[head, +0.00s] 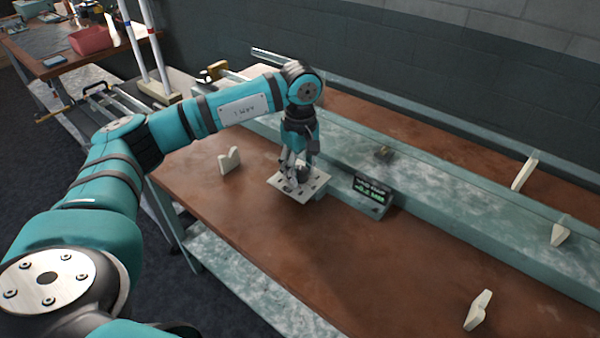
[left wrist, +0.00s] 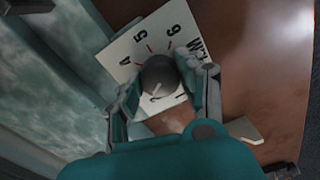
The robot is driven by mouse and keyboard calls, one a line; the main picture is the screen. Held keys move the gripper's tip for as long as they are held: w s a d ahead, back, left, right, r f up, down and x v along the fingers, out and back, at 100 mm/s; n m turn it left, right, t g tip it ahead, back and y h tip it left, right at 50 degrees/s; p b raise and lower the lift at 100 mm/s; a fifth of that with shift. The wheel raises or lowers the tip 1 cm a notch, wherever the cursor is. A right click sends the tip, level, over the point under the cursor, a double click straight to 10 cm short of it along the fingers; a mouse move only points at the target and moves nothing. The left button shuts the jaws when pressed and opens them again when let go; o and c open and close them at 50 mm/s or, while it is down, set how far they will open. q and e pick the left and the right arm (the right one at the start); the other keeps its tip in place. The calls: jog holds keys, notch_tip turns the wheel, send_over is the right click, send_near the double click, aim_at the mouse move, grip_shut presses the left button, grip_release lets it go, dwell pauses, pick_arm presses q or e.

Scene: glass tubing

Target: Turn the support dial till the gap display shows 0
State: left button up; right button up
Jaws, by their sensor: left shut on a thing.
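The support dial is a dark round knob (left wrist: 160,72) on a pale plate (left wrist: 125,55) with black numbers and red marks; 4, 5 and 6 show in the left wrist view. In the head view the plate (head: 318,184) lies on the brown bench beside the pale green rail. My left gripper (head: 294,177) points down over the plate and is shut on the knob, one finger on each side, also in the left wrist view (left wrist: 165,88). The gap display (head: 373,192) is a dark box with green lit text, too small to read surely. My right gripper is not in view.
Pale notched supports stand on the bench, one left of the plate (head: 229,161) and one at the lower right (head: 478,310). The long rail (head: 440,190) runs behind the display. A second table (head: 65,60) with a red bin stands at the far left.

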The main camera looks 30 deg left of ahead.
aim_at(300, 169)
pick_arm(q)
jog(key=shift+m, duration=0.6)
jog(key=shift+r, duration=0.1)
jog(key=o, duration=1.1)
jog(key=shift+o, duration=0.4)
notch_tip(300, 169, up, 12)
